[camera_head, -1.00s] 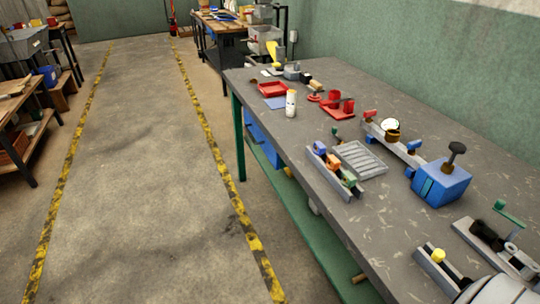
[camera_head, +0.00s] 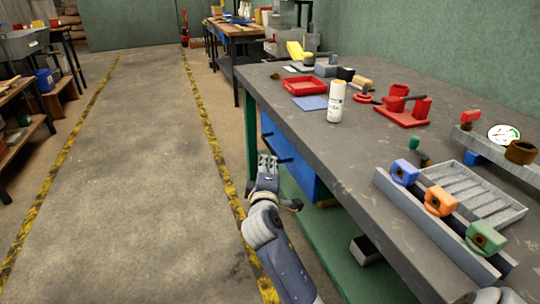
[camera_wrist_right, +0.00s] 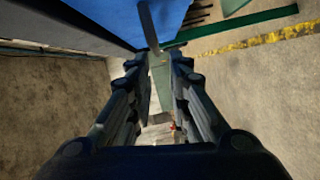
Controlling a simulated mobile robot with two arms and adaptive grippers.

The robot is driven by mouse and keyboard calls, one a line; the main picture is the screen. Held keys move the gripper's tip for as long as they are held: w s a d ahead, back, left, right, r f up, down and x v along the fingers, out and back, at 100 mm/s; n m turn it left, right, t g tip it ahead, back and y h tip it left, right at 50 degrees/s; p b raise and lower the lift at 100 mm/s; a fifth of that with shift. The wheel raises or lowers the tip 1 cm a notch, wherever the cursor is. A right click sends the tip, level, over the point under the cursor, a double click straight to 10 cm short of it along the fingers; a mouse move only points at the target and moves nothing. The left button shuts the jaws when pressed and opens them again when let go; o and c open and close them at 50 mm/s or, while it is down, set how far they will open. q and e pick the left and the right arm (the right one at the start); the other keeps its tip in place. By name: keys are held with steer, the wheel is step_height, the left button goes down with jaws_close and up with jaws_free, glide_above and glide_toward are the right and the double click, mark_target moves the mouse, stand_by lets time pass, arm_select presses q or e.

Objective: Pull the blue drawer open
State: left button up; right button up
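The blue drawer (camera_head: 298,170) hangs under the near side of the grey workbench, with a dark bar handle (camera_head: 276,145) on its front. It looks closed. In the right wrist view the blue drawer front (camera_wrist_right: 100,18) fills the upper left, and the grey handle (camera_wrist_right: 149,26) runs down toward the gap between the fingertips. My right gripper (camera_head: 268,162) is just in front of and below the handle. In the wrist view its fingers (camera_wrist_right: 158,66) are apart, with nothing clearly gripped. I cannot tell whether they touch the handle. My left gripper is out of view.
The workbench top (camera_head: 300,122) carries a white bottle (camera_head: 336,102), a red tray (camera_head: 306,84) and a rack of coloured blocks (camera_head: 440,202). A green lower shelf (camera_head: 315,235) runs below the drawer. The floor aisle to the left is clear.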

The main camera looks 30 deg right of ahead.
mark_target(270, 146)
steer(key=x, duration=0.3)
steer(key=b+x, duration=0.1)
steer(key=x, duration=0.3)
steer(key=b+x, duration=0.1)
steer(key=x, duration=0.2)
steer(key=shift+w+d+r, duration=0.1)
steer(key=shift+d+r, duration=0.15)
steer(key=shift+w+d, duration=0.15)
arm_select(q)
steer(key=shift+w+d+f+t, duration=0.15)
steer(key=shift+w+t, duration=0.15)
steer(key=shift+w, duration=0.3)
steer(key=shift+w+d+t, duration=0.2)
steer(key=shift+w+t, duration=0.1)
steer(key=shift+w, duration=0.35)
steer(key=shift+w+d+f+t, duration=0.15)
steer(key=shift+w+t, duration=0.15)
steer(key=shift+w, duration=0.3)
arm_select(e)
jaws_close()
